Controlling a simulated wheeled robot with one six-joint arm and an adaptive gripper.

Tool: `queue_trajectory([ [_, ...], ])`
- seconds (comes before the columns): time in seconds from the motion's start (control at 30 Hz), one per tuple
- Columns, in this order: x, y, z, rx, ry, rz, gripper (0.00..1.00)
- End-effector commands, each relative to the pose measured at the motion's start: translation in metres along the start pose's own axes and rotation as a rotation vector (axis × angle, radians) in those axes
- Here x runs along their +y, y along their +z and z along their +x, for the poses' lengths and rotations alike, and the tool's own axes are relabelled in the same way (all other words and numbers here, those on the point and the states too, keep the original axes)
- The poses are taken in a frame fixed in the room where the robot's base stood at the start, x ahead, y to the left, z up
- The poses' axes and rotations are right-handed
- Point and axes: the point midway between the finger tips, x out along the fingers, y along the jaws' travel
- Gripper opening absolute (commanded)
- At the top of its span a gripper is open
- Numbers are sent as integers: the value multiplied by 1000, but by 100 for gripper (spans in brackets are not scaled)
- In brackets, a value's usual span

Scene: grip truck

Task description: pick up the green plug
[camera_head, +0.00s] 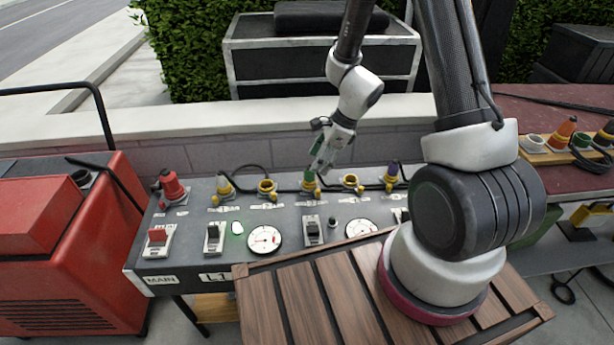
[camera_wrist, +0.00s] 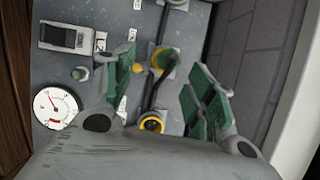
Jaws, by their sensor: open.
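The green plug (camera_head: 309,176) stands in a yellow-based socket in the back row of the grey panel, with a dark cable at it. In the wrist view the green plug (camera_wrist: 161,57) shows between and beyond the two fingers. My gripper (camera_head: 320,164) is over the panel, close above and slightly right of the plug. In the wrist view my gripper (camera_wrist: 162,78) is open, with green finger pads on both sides and nothing held. I cannot tell whether a finger touches the plug.
Open yellow sockets (camera_head: 267,189) (camera_head: 351,183) flank the green plug. Switches and gauges (camera_head: 264,239) lie in front. A low wall (camera_head: 230,150) runs behind.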

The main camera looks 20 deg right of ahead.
Motion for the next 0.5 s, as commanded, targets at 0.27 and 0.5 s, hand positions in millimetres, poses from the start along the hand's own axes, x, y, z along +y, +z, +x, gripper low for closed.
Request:
queue_trajectory([
  [0.27,-8,-4,13,17,-42,180,56],
  [0.5,-12,-1,44,17,-41,176,56],
])
